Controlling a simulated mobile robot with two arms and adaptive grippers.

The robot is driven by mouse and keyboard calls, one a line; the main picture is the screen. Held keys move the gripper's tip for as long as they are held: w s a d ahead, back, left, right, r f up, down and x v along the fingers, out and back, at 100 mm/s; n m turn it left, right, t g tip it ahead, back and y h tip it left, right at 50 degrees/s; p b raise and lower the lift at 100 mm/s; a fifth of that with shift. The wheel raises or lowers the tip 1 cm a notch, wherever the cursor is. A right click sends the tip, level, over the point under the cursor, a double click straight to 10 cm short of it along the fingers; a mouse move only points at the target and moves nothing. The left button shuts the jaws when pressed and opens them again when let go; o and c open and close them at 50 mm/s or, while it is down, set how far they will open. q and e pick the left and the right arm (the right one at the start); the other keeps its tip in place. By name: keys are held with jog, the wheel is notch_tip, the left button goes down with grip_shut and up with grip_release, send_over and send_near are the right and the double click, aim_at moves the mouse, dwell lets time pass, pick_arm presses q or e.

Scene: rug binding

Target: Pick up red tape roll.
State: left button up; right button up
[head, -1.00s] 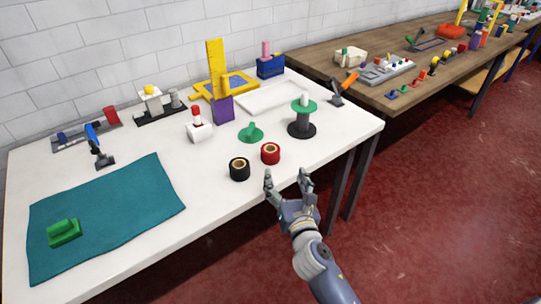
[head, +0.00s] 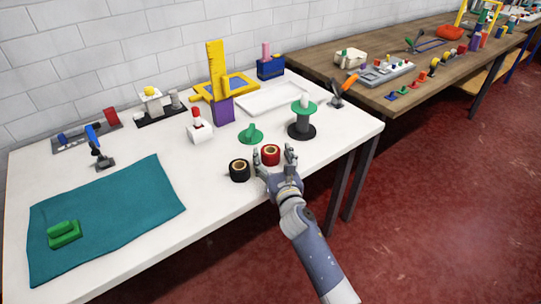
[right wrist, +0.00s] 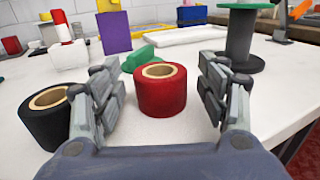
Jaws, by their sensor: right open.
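The red tape roll (head: 270,155) stands on the white table near its front edge, its ring opening facing up. In the right wrist view the red roll (right wrist: 162,92) sits between the two spread fingers, with a gap on both sides. My right gripper (head: 275,160) is open and empty, reaching in from the table's front edge just before the roll; it also shows in the right wrist view (right wrist: 160,95). A black tape roll (head: 239,170) stands to the left of the red one, close to the outer side of the left finger. My left gripper is not in view.
A green-topped black spool (head: 301,132) stands behind right and a green piece (head: 251,134) lies behind the red roll. A teal cloth (head: 110,220) with a green block covers the left part of the white table (head: 200,218).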

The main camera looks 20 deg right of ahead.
jog(key=shift+w, duration=0.6)
jog(key=c, duration=1.2)
jog(key=shift+r, duration=0.1)
